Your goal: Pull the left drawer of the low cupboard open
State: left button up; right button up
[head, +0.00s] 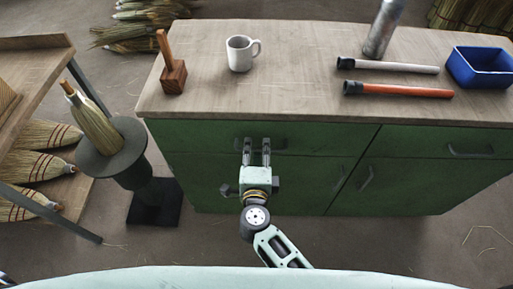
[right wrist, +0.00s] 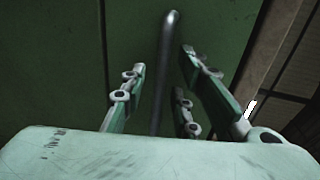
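The low cupboard (head: 400,195) is green with a wooden top. Its left drawer (head: 190,136) looks closed, with its front in line with the cupboard face. The drawer's bar handle (head: 279,144) is partly hidden by my right gripper (head: 257,146). In the right wrist view the handle (right wrist: 165,60) runs between the fingers of my right gripper (right wrist: 165,80). The fingers are open on both sides of the bar, with gaps visible; I see no firm contact. My left gripper is not in view.
A round stand (head: 112,155) with a broom head is at left. Floor before the cupboard is clear.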

jog(key=shift+w, duration=0.4)
jog(key=shift+c, duration=0.4)
grip_shut()
jog(key=shift+f, duration=0.1)
